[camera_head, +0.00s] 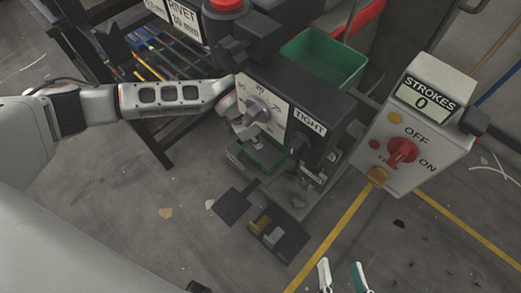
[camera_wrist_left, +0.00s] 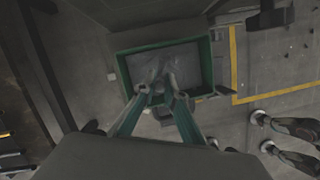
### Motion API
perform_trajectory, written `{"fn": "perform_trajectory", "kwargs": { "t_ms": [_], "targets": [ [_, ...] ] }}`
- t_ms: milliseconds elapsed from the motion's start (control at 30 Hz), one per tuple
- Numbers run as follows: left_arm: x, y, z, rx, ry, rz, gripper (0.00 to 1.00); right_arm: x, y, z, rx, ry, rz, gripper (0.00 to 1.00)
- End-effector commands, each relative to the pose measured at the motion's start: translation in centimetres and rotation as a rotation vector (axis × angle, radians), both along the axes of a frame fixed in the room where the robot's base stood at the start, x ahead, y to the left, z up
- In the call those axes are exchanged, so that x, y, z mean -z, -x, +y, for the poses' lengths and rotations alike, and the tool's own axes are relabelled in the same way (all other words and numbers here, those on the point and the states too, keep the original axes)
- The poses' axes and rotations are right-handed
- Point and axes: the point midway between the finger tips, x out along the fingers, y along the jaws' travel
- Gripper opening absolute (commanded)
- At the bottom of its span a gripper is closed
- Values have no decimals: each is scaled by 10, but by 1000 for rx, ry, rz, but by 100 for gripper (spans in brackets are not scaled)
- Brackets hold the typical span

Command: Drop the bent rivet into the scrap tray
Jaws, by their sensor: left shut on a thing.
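My left gripper (camera_head: 250,137) reaches in front of the press, over a small green tray (camera_head: 236,157) low on its front. In the left wrist view its teal fingers (camera_wrist_left: 161,97) point down over a green-rimmed tray (camera_wrist_left: 122,76) with a grey inside. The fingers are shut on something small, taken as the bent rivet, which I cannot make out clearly. No label shows on this tray. My right gripper (camera_head: 340,277) is at the bottom edge of the head view, its two fingers apart and nothing seen between them.
The press has a dial and a "TIGHT" label (camera_head: 309,121). A "STROKES 0" control box (camera_head: 415,130) with a red switch stands at right. A dark block (camera_head: 278,237) sits before the press. Open floor lies in front.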

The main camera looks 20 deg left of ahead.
Motion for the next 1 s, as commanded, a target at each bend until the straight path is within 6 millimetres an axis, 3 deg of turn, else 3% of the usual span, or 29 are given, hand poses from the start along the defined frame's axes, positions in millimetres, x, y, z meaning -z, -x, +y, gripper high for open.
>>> {"fn": "perform_trajectory", "kwargs": {
  "t_ms": [267, 300, 367, 767, 1000],
  "targets": [
    [-1, -2, 0, 0, 0, -4, 2, -2, -1, 1, 4, -10, -3, 40],
    [-1, -2, 0, 0, 0, -4, 19, -2, -1, 1, 4, -10, -3, 40],
    [-1, -1, 0, 0, 0, -3, 30, -2, -1, 1, 4, -10, -3, 40],
    [-4, -2, 0, 0, 0, -4, 30, -4, -2, 0, 3, -5, -7, 40],
    [-36, -6, 0, 1, -2, -17, 30, -37, -15, 1, 3, -7, -74, 40]
  ]
}}
